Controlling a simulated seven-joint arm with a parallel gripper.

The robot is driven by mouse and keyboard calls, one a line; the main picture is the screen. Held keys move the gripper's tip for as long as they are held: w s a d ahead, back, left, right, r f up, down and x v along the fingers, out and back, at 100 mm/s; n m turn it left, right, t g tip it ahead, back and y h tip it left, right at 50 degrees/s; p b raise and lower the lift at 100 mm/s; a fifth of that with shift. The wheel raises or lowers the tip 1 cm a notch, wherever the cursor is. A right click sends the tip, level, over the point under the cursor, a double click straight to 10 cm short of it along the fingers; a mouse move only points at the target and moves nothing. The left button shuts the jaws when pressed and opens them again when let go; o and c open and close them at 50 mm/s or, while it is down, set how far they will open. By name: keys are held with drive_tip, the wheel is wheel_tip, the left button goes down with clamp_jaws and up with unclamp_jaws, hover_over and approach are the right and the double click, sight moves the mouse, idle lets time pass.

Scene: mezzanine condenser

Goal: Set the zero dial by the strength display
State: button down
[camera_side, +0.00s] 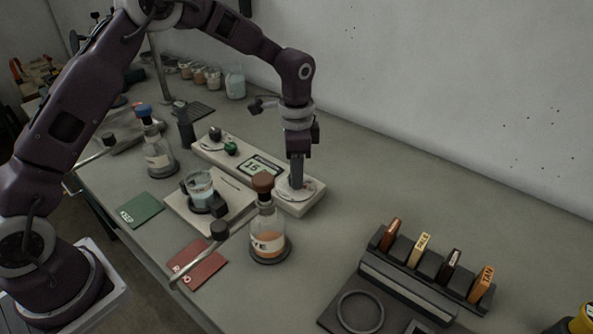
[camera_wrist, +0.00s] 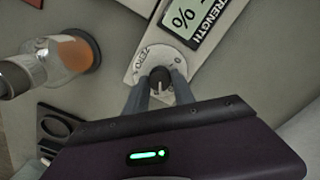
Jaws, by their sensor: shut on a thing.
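The zero dial (camera_wrist: 161,77) is a dark knob with a pale pointer line, set on a round white plate (camera_wrist: 150,55) marked ZERO in the wrist view. My gripper (camera_wrist: 161,90) is shut on the knob, one finger on each side. In the side view my gripper (camera_side: 297,186) points straight down onto the dial plate (camera_side: 312,189) at the near right end of a long pale panel and hides the knob. The strength display (camera_wrist: 190,20) is a pale green screen beside the dial, showing a % sign. In the side view the display (camera_side: 256,168) reads about 15.
A flask with a brown stopper and orange liquid (camera_side: 268,240) stands close left of the gripper. A dark rack (camera_side: 430,264) stands at right.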

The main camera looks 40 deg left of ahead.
drive_tip(key=shift+m, duration=0.9)
drive_tip(key=c, duration=1.1)
unclamp_jaws()
drive_tip(key=shift+o, duration=0.2)
